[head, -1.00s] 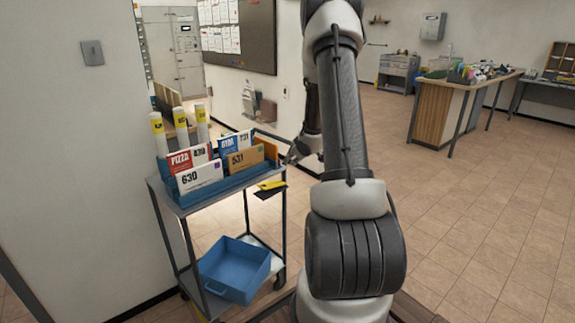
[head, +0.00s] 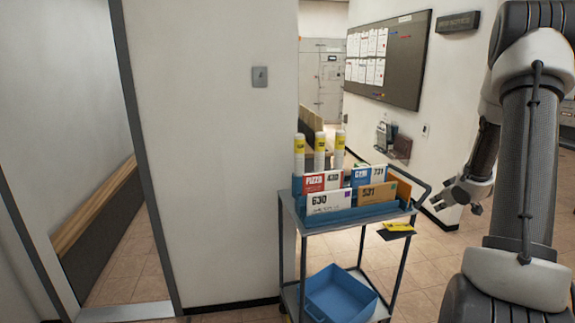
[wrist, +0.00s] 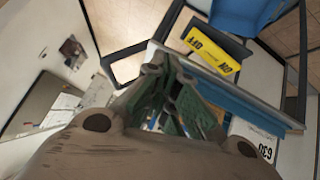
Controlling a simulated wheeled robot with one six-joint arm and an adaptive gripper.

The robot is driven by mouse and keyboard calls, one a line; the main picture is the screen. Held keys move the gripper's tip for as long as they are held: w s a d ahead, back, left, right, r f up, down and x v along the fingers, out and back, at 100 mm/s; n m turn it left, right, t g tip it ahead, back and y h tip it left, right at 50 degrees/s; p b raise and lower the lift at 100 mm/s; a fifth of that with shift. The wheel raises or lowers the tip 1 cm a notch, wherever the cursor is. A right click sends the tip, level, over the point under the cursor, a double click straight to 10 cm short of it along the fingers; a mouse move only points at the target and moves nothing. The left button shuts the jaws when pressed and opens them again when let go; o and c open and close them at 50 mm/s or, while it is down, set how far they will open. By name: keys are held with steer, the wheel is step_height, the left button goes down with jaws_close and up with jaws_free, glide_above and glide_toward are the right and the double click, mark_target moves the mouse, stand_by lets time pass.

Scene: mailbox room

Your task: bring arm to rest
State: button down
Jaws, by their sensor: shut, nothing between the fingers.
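My arm (head: 524,170) stands on the right of the head view, with its upper part bent over. My gripper (head: 445,198) hangs to the right of the mail cart's top and looks empty. In the wrist view my gripper's fingers (wrist: 158,78) are together, with nothing seen between them. Behind them are the cart's edge and a yellow-labelled card (wrist: 212,50).
The cart (head: 288,218) carries a blue tray (head: 345,215) of envelopes and several white tubes (head: 320,150). A blue bin (head: 340,293) sits on its lower shelf. A wall (head: 205,150) and a doorway stand on the left. Tiled floor shows around the cart.

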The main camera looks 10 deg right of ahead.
steer(key=s+d+f+m+g+h, duration=0.1)
steer(key=s+d+f+m+g, duration=0.2)
steer(key=s, duration=0.5)
steer(key=s+a+r+m+g+h, duration=0.1)
steer(key=s+a+r+g, duration=0.1)
steer(key=s, duration=0.3)
steer(key=s+a+r+g, duration=0.2)
steer(key=s+g, duration=0.1)
steer(key=s, duration=0.2)
steer(key=s+a+r+t+y, duration=0.1)
steer(key=s+a+r, duration=0.3)
steer(key=a+r, duration=0.2)
steer(key=s+a+r+n+t+y, duration=0.1)
steer(key=s+a+r, duration=0.4)
steer(key=a, duration=0.6)
steer(key=s+a+r+t, duration=0.1)
steer(key=s+a+r, duration=0.3)
steer(key=a+r, duration=0.4)
steer(key=shift+s+a+r+y, duration=0.15)
steer(key=shift+a+r+y, duration=0.15)
steer(key=shift+r+y, duration=0.1)
